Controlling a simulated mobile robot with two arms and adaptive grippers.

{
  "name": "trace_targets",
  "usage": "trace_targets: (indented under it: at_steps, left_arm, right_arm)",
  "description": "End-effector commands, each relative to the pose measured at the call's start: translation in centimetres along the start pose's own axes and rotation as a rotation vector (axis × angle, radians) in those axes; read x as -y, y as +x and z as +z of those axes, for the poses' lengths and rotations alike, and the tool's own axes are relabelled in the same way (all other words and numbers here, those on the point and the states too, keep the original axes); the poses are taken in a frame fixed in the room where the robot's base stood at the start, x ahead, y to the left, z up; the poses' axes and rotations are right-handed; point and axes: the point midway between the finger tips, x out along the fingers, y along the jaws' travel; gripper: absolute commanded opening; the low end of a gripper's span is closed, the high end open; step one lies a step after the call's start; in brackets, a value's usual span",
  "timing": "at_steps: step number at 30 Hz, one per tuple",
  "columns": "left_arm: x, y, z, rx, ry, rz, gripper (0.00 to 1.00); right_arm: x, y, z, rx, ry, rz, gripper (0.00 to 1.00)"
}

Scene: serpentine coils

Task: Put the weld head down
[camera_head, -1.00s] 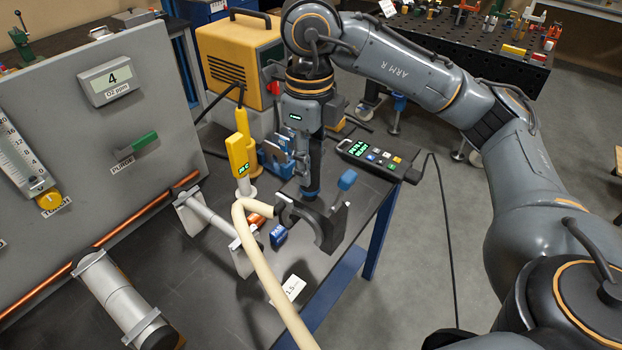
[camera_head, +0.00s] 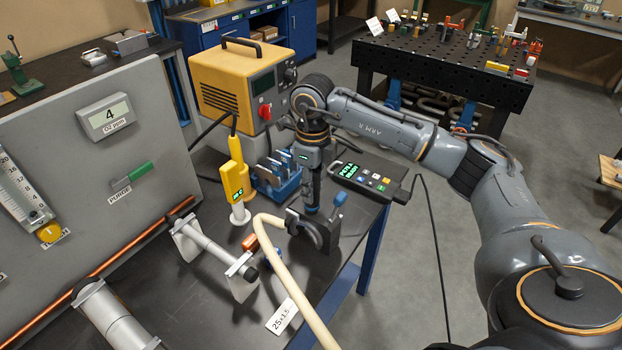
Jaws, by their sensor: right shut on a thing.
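The weld head (camera_head: 326,238) is a dark C-shaped clamp with a blue-tipped lever (camera_head: 339,199) and a thick beige hose (camera_head: 284,277) running toward the front. My right gripper (camera_head: 312,207) points down and is shut on the weld head's top. The head is over the right part of the dark bench (camera_head: 225,313), in front of the pendant (camera_head: 372,181). I cannot tell whether its underside touches the bench. The fingertips are small and partly hidden. My left gripper is out of view.
A yellow power unit (camera_head: 222,82), a blue rack (camera_head: 276,181) and a yellow tool (camera_head: 234,182) stand behind. A clamped tube (camera_head: 214,249) and a copper piece (camera_head: 251,242) lie left of the head. A size card (camera_head: 282,318) lies in front. The bench's right edge is close.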

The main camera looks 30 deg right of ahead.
Motion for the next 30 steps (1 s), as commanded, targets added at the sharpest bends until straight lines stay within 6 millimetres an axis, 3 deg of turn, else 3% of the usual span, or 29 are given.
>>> trace_targets:
  at_steps: [1,6,19,20,22,23,30]
  left_arm:
    - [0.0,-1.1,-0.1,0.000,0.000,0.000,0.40]
    - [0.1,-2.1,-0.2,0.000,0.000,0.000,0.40]
    - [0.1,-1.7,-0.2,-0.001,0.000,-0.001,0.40]
    - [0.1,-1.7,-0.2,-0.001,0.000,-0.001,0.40]
    - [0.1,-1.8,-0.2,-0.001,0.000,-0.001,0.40]
    - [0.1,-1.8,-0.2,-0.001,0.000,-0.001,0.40]
    - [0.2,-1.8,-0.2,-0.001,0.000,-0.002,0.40]
  right_arm:
    - [-0.1,0.0,0.0,0.000,-0.002,0.003,0.00]
    - [-0.1,1.7,0.1,0.003,-0.002,0.001,0.00]
    - [-0.1,2.5,0.1,0.005,-0.002,0.000,0.00]
    - [-0.2,2.8,0.0,-0.001,-0.002,0.002,0.36]
    - [-0.2,2.7,-0.1,-0.001,-0.002,0.002,0.50]
    - [-0.2,2.7,-0.1,-0.001,-0.002,0.002,0.55]
    - [-0.2,2.7,-0.1,-0.001,-0.002,0.002,0.55]
